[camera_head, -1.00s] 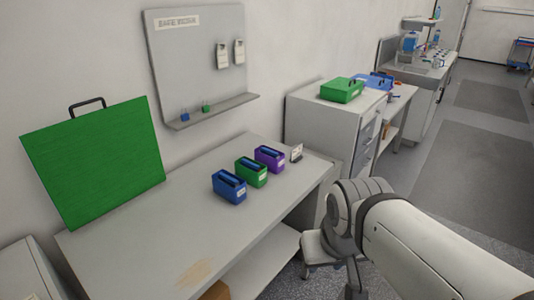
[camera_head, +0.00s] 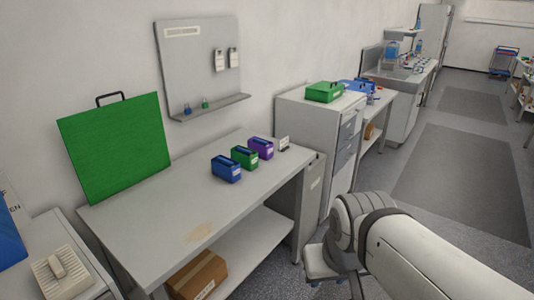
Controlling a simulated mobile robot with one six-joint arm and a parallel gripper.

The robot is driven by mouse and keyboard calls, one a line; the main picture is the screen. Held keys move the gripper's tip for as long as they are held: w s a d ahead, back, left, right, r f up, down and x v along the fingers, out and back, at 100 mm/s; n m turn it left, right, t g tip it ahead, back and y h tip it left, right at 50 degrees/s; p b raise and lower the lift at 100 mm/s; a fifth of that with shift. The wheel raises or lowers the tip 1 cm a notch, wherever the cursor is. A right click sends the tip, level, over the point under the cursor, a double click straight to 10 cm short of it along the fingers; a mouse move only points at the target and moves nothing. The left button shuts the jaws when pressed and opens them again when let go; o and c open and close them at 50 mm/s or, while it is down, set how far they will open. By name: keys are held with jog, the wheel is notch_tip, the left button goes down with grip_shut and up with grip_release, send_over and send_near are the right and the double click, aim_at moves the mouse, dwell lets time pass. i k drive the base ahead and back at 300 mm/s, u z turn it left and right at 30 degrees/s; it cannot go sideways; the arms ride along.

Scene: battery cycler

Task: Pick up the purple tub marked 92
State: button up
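The purple tub (camera_head: 261,147) stands upright on the grey table (camera_head: 160,209), near its far right end. It has a pale label on its front that is too small to read. A green tub (camera_head: 244,156) stands close to its left, and a blue tub (camera_head: 226,168) stands left of that, in a row. A small white card (camera_head: 284,143) stands just right of the purple tub. My white arm reaches in at the lower right, away from the table. My gripper does not show.
A green panel with a handle (camera_head: 116,148) leans at the table's left end. A grey cabinet with a green case (camera_head: 324,92) on top stands beyond the tubs. A cardboard box (camera_head: 196,275) lies on the lower shelf. The table's front is clear.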

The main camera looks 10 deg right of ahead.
aim_at(265, 154)
jog(key=u, duration=0.2)
jog(key=i, duration=0.75)
jog(key=z, duration=1.9)
jog(key=i, duration=2.35)
jog(key=u, duration=0.8)
